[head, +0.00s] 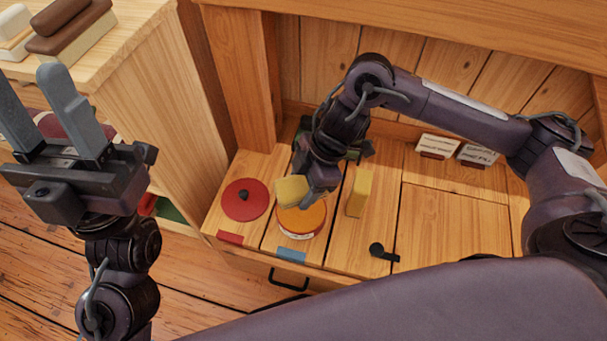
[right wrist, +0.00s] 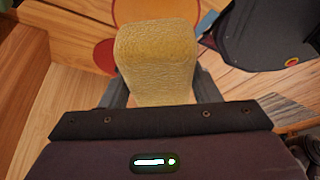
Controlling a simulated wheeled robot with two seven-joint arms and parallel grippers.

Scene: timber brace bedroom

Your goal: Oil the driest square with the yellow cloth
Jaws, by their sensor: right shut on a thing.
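My right gripper (head: 303,192) is shut on a yellow block-shaped cloth (head: 291,190), which also fills the middle of the right wrist view (right wrist: 157,60). The cloth is over the back left edge of a round orange-topped tin (head: 303,219); I cannot tell whether they touch. Pale wooden panels (head: 452,222) make up the surface; I cannot tell which square is driest. My left gripper (head: 30,78) is raised at the left, open and empty.
A red disc (head: 245,199) with a black knob lies left of the tin. Red (head: 230,238) and blue (head: 291,255) tags mark the front edge. A black latch (head: 382,251) is at front right. Small white cards (head: 437,146) stand behind. Brown-and-cream blocks (head: 75,35) sit on the left cabinet.

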